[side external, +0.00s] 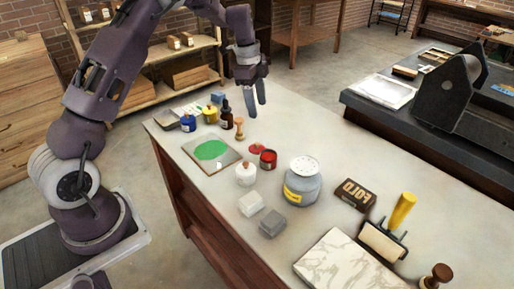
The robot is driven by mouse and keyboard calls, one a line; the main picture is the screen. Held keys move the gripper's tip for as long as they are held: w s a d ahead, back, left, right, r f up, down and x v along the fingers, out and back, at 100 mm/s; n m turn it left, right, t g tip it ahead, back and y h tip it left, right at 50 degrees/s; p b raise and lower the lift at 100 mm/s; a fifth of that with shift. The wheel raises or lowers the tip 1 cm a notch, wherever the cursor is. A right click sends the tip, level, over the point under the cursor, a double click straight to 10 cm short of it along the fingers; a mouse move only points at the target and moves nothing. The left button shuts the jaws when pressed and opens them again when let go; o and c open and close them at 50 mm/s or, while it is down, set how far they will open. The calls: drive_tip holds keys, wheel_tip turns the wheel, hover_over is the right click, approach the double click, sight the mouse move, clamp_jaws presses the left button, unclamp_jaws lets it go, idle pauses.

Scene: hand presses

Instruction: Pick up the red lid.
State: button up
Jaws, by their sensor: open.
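A small flat red piece, which looks like the red lid (256,148), lies on the pale worktop (345,165) just behind and left of an open red tin (268,160). My gripper (257,108) is open with its fingers pointing down. In the picture it is above the red lid, in the air over the far part of the table. Nothing shows between its fingers. Its exact height over the table is hard to tell.
A board with green ink (211,150), a wooden-handled tool (239,130), a dark dropper bottle (226,114) and a white jar (246,174) stand around the lid. A large grey canister (302,184) stands to the right.

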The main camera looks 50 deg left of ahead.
sight(256, 143)
drive_tip(key=a+f+m, duration=0.1)
drive_tip(key=f, duration=0.2)
drive_tip(key=w+a+f+m, duration=0.1)
drive_tip(key=f, duration=0.3)
drive_tip(key=w+a+f+m+g, duration=0.1)
drive_tip(key=a+f, duration=0.1)
drive_tip(key=f, duration=0.1)
drive_tip(key=shift+f, duration=0.3)
drive_tip(key=f, duration=0.4)
drive_tip(key=d+f, duration=0.1)
drive_tip(key=f, duration=0.2)
drive_tip(key=shift+w, duration=0.25)
drive_tip(key=shift+s, duration=0.1)
clamp_jaws()
